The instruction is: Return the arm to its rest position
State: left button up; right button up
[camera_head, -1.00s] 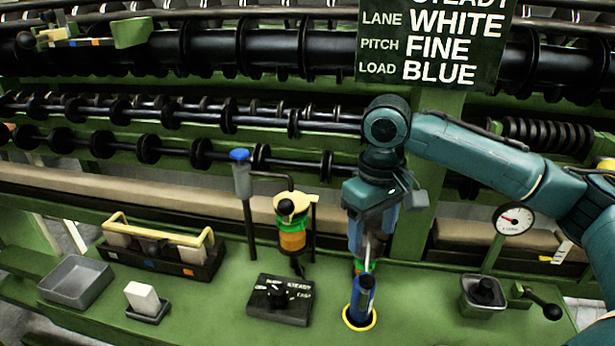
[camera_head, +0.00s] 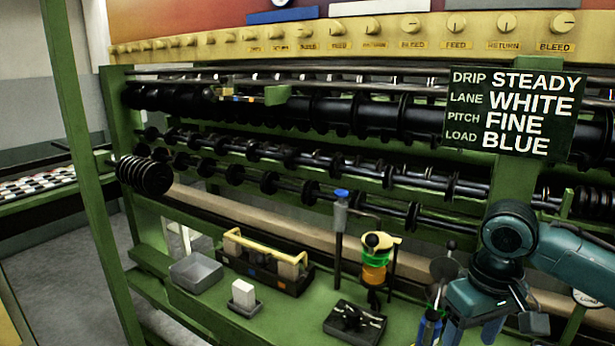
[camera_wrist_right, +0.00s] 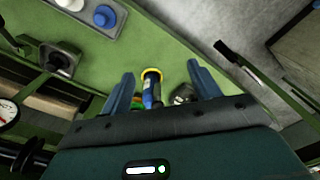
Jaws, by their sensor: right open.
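My right arm comes in from the right in the head view, and its gripper hangs over the green bench at the bottom right, its fingertips partly cut off by the frame edge. In the right wrist view the two fingers of my right gripper (camera_wrist_right: 160,84) are spread apart. The cylinder also shows in the head view (camera_head: 429,328) beside the gripper. My left gripper is not in view.
Rows of black rollers (camera_head: 300,160) run behind. A sign (camera_head: 513,114) hangs above the arm.

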jog(key=a+f+n+t+y+p, duration=0.25)
jog(key=a+f+t+y, duration=0.3)
jog(key=a+f, duration=1)
pick_arm(q)
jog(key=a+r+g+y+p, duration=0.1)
jog(key=p, duration=0.2)
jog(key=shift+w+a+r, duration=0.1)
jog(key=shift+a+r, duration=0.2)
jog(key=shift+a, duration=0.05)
pick_arm(e)
jog(key=s+d+f+m+t+h, duration=0.1)
jog(key=s+d+f+t, duration=0.1)
jog(key=s, duration=0.4)
jog(key=s+d+f+m+t+h, duration=0.1)
jog(key=s+d+f+t, duration=0.1)
jog(key=s, duration=0.4)
jog(key=shift+s+d+f+m+t, duration=0.3)
jog(key=shift+d+m+t, duration=0.05)
jog(key=shift+d+t, duration=0.2)
